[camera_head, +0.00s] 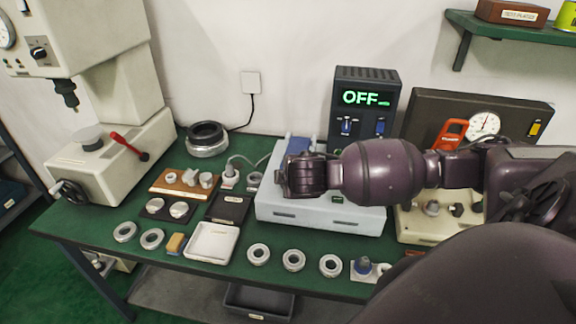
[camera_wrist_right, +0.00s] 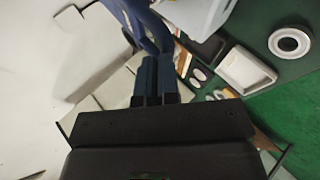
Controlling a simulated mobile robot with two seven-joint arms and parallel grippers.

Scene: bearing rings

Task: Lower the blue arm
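The pale bearing heater (camera_head: 345,219) stands in the middle of the bench. Its blue arm (camera_head: 300,146) shows only in part behind my right gripper (camera_head: 300,176), which hides the rest. In the right wrist view the blue arm (camera_wrist_right: 140,22) runs in from the top edge to just beyond the fingertips. My right gripper's fingers (camera_wrist_right: 157,62) are close together there, with only a narrow gap. I cannot tell whether they touch the arm. My left gripper is not in view.
A control box (camera_head: 366,110) reading OFF stands behind the heater. A dial gauge case (camera_head: 484,122) is at the right. A white tray (camera_head: 211,258) and several rings (camera_head: 258,254) lie along the front. A press (camera_head: 105,155) stands at the left.

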